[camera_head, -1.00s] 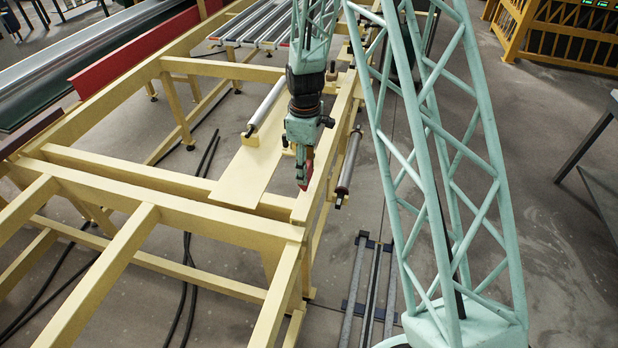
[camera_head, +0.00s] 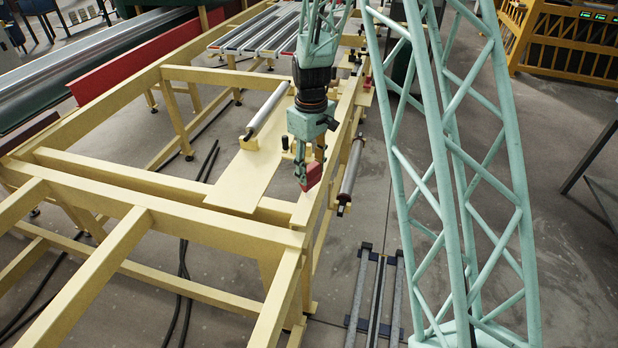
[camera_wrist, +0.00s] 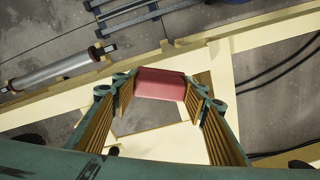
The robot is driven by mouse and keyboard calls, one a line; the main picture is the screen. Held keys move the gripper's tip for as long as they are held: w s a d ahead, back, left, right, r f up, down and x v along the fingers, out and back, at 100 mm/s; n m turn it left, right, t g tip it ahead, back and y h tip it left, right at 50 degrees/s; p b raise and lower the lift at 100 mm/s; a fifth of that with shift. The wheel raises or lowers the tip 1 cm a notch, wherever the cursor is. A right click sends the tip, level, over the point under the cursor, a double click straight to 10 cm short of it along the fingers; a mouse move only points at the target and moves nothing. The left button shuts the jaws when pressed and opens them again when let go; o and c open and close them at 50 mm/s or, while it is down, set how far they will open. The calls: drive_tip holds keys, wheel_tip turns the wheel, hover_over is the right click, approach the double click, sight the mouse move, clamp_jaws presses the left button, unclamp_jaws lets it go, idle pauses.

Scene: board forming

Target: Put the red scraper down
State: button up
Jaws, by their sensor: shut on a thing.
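The red scraper (camera_head: 311,177) hangs at the tip of my gripper (camera_head: 303,168), over or just above the cream rail of the frame near its corner. I cannot tell whether it touches the rail. In the wrist view the red scraper (camera_wrist: 160,86) sits between the two fingertips of my gripper (camera_wrist: 158,88), which are shut on it. The cream frame rail (camera_wrist: 50,112) runs below it there. The scraper's lower side is hidden in the wrist view.
A cream plate (camera_head: 240,183) lies on the frame left of my gripper, with a grey roller (camera_head: 267,112) behind it. Another roller (camera_head: 352,165) is mounted outside the rail on the right. Open gaps in the frame show the floor below.

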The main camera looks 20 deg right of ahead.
drive_tip(key=shift+w+d+f+m+b, duration=0.1)
drive_tip(key=shift+d+f+m+b, duration=0.15)
drive_tip(key=shift+m+b, duration=0.75)
drive_tip(key=shift+s+d+f+m+b, duration=0.1)
drive_tip(key=shift+d+f+m+b, duration=0.3)
drive_tip(key=shift+b, duration=1)
drive_tip(key=shift+w+d+f+m+b, duration=0.15)
drive_tip(key=shift+m+b, duration=0.65)
drive_tip(key=shift+b, duration=0.4)
drive_tip(key=shift+d+m+b, duration=0.25)
drive_tip(key=shift+m+b, duration=0.45)
drive_tip(key=shift+b, duration=0.2)
drive_tip(key=shift+r, duration=0.1)
